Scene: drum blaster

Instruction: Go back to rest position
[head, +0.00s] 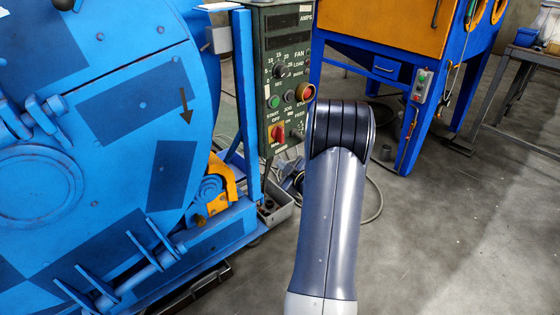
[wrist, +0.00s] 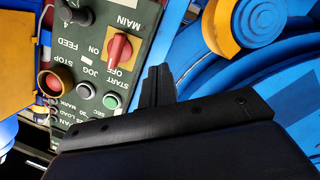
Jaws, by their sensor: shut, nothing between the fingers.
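My gripper (wrist: 158,73) shows in the wrist view with its black fingers together and nothing between them. In that view the drum blaster's green control panel (wrist: 82,62) appears turned over. The fingertips appear beside the red main switch (wrist: 120,50) and the green start button (wrist: 112,101); I cannot tell the gap to the panel. In the head view my arm rises in front of the scene, and my gripper does not show there. The panel (head: 284,50) stands left of my arm, with its red switch (head: 278,132) and start button (head: 274,101).
The blue drum machine (head: 130,110) fills the left of the head view. A blue and orange cabinet (head: 390,50) with its own small switch box (head: 421,86) stands behind at the right. A cable (head: 375,205) lies on the floor.

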